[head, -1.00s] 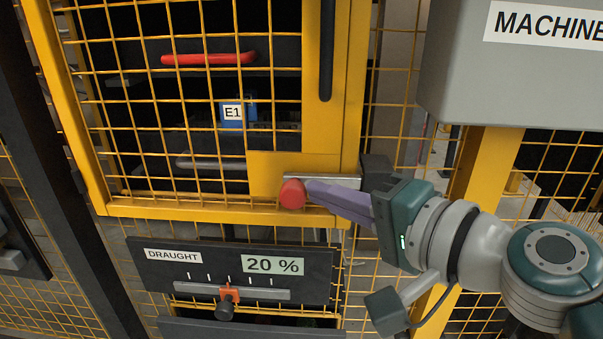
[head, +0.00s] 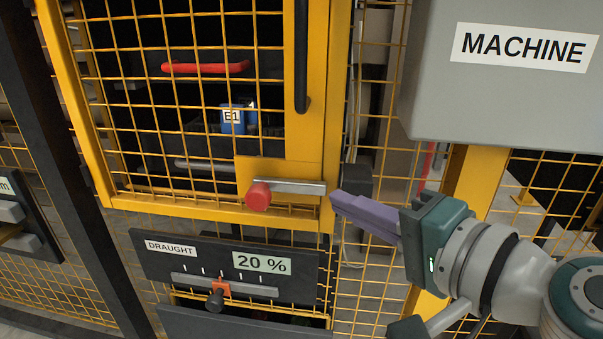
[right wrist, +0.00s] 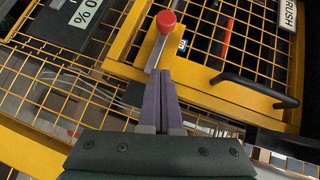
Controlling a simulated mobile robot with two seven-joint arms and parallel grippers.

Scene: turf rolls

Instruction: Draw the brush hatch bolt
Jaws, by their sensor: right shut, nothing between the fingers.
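The brush hatch (head: 222,210) is a yellow mesh door, and a "BRUSH" label shows partly in the right wrist view. Its bolt is a grey bar (head: 295,187) with a red knob (head: 258,196), on a yellow plate at the door's lower right corner. The bar's right end stops near the door edge, with a gap to the dark block (head: 357,180) on the post. My right gripper (head: 334,201) is shut and empty, its purple fingertips just right of the bar's end. The knob (right wrist: 166,20) shows beyond the fingertips in the right wrist view. My left gripper is out of view.
A black vertical handle (head: 302,60) is on the door's right side. Below is a draught panel (head: 150,265) reading 20 % with an orange slider (head: 220,289). A grey machine box (head: 430,110) hangs at upper right. Behind the mesh are a red handle and a blue E1 part.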

